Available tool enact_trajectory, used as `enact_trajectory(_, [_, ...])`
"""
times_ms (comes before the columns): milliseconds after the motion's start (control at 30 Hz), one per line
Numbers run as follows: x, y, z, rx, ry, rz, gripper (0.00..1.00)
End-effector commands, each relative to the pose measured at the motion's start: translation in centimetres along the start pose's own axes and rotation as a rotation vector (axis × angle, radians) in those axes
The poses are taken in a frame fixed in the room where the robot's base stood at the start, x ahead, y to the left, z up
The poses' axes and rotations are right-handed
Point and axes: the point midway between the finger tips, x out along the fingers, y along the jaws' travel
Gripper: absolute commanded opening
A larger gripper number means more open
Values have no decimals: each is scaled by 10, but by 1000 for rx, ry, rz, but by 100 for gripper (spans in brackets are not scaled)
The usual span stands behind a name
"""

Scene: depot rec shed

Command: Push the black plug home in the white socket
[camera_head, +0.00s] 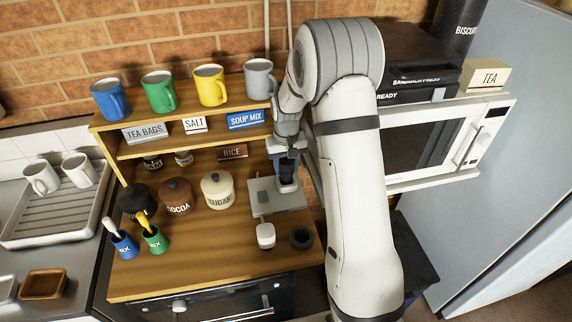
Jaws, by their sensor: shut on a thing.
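My gripper (287,178) points down over the right part of the wooden counter, at a pale grey plate or block (265,205). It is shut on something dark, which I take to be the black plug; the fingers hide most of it. The dark end is at or just above the grey plate, and I cannot tell if it touches or is seated. The white socket cannot be made out clearly; it may be part of the grey plate under the gripper. A small white rounded object (266,235) and a black round piece (301,238) stand in front of the plate.
Left of the plate are a sugar jar (218,190), a cocoa jar (177,196) and a black jar (136,202). A blue cup (125,244) and a green cup (155,239) stand in front. Shelves with mugs rise behind; a white microwave (470,140) is right of my arm.

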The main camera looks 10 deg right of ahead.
Motion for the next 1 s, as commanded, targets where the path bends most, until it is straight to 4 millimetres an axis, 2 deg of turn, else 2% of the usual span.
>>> enact_trajectory(1000, [21,-1,0,-2,1,0,19])
